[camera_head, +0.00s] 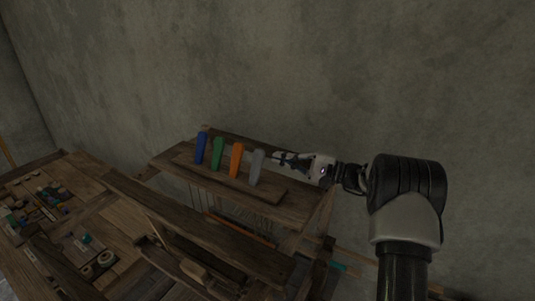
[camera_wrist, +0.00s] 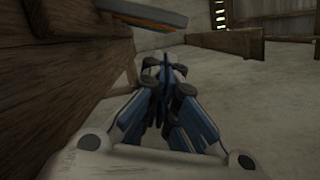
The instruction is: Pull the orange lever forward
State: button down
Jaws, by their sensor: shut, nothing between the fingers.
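The orange lever (camera_head: 236,160) stands upright on the wooden loom's top, third from the left in a row of levers. The grey lever (camera_head: 257,167) stands just to its right. My gripper (camera_head: 277,158) is at the right end of the row, close to the grey lever and apart from the orange one. In the wrist view my gripper (camera_wrist: 166,66) is shut with nothing in it. A grey bar (camera_wrist: 130,11) with an orange strip shows at the top there, probably the levers seen from the side.
The blue lever (camera_head: 201,147) and green lever (camera_head: 218,153) stand left of the orange one. The loom's top board (camera_head: 300,210) bears the row. A cluttered workbench (camera_head: 95,190) is at the left. The wall (camera_head: 300,70) rises behind.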

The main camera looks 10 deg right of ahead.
jog(key=p+x, duration=0.1)
jog(key=x, duration=0.8)
jog(key=shift+a, duration=0.1)
jog(key=shift+s+a+r+n+b, duration=0.1)
jog(key=shift+a+r+n+b, duration=0.1)
jog(key=shift+n+b, duration=0.65)
jog(key=shift+s+a+r+b, duration=0.1)
jog(key=shift+s+r+b, duration=0.1)
jog(key=shift+b, duration=0.15)
jog(key=shift+w, duration=0.1)
jog(key=v, duration=1.2)
jog(key=shift+r, duration=0.2)
jog(key=shift+f, duration=0.1)
